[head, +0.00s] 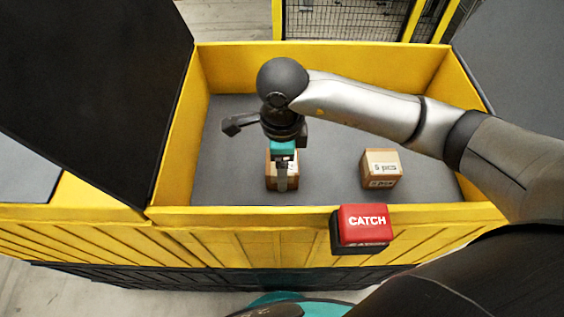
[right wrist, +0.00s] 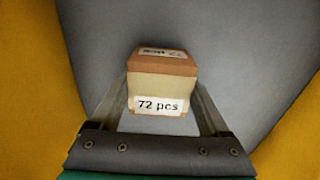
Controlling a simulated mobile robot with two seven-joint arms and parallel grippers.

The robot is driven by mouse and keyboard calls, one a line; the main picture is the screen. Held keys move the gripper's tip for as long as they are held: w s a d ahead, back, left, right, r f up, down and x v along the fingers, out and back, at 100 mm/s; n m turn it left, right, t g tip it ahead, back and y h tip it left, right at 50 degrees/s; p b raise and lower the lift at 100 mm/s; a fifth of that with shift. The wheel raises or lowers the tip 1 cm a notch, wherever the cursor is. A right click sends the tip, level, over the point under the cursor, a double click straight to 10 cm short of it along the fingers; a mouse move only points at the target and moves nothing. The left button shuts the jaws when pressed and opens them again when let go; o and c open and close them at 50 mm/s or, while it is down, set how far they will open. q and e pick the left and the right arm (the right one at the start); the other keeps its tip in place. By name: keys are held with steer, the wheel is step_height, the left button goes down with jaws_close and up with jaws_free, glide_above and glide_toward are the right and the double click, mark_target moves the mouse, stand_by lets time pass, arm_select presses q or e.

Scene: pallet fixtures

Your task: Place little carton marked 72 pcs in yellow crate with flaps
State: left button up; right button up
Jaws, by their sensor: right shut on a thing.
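The little carton marked 72 pcs (right wrist: 158,82) is between the two fingers of my right gripper (right wrist: 160,110) in the right wrist view, with its label facing the camera. In the head view my right gripper (head: 282,172) reaches down inside the yellow crate with flaps (head: 330,55), shut on the carton (head: 271,180), which is mostly hidden behind it. The carton is over the grey crate floor; I cannot tell whether it touches it. My left gripper is not in view.
Another carton, marked 5 pcs (head: 381,168), stands on the crate floor to the right. Dark flaps (head: 90,80) stand open at the sides. A red CATCH box (head: 364,227) is at the crate's front rim. The crate floor left of my gripper is clear.

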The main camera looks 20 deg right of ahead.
steer(key=shift+f, duration=0.15)
steer(key=o, duration=1.4)
steer(key=shift+c, duration=0.2)
step_height(320, 180, up, 12)
steer(key=shift+r, duration=0.25)
